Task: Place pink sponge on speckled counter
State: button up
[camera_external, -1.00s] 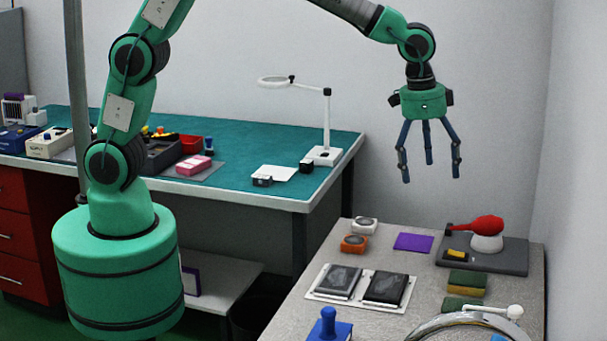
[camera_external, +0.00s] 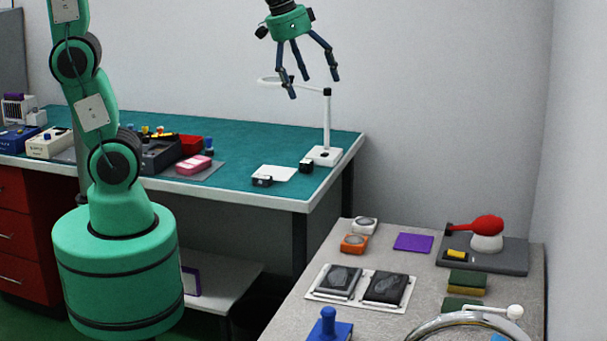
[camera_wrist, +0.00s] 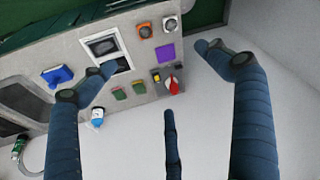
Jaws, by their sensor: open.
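The pink sponge (camera_external: 194,165) lies on a grey mat near the front edge of the teal bench in the external view. It does not show in the wrist view. The speckled counter (camera_external: 428,276) stands at the lower right, apart from the bench; its top also shows in the wrist view (camera_wrist: 77,52). My gripper (camera_external: 308,86) is open and empty, its fingers spread and pointing down. In the picture it is high, in front of the white wall, up and to the right of the sponge.
The teal bench (camera_external: 245,155) holds a white ring-lamp stand (camera_external: 327,120), a red bin (camera_external: 190,144) and a blue-topped item (camera_external: 208,146) close to the sponge. The counter carries a white tray (camera_external: 318,292), a purple pad (camera_external: 413,242), green-and-yellow sponges (camera_external: 467,282) and a dark mat (camera_external: 508,262).

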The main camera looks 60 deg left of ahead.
jog(key=s+a+f+n+t, duration=0.1)
jog(key=s+a, duration=0.5)
jog(key=s, duration=0.2)
jog(key=s+a+f+n+y, duration=0.1)
jog(key=s+a+n, duration=0.1)
jog(key=s+a, duration=0.4)
jog(key=s, duration=0.3)
jog(key=shift+s+a+f+t, duration=0.25)
jog(key=shift+a+f+t, duration=0.1)
jog(key=shift+t, duration=0.05)
jog(key=shift+o, duration=0.5)
